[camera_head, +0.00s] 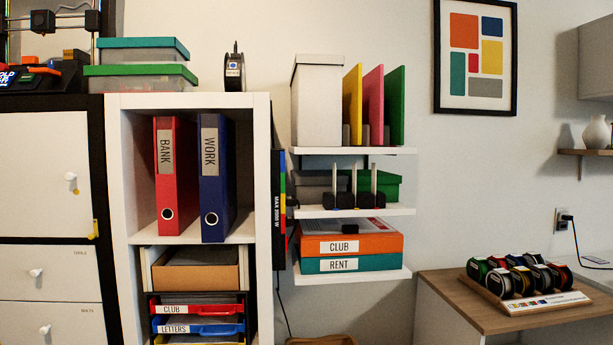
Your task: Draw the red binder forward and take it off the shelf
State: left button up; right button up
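The red binder (175,176) stands upright in the top compartment of the white shelf unit (122,240). Its spine faces me, with a grey label reading BANK and a round finger hole near the bottom. A blue binder (217,178) labelled WORK stands just to its right, with a narrow gap between them. There is free room to the left of the red binder. Neither of my grippers shows in the head view.
Below the binders are a cardboard box (196,278) and letter trays (197,309). Clear boxes (140,76) and a dark spool (234,70) stand on top. Wall shelves (352,278) hang at the right, and a wooden desk (480,319) carries several spools.

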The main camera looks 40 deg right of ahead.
aim_at(175, 139)
jog(key=z, duration=0.4)
jog(key=i, duration=0.35)
jog(key=u, duration=2.25)
jog(key=i, duration=1.4)
jog(key=z, duration=2.45)
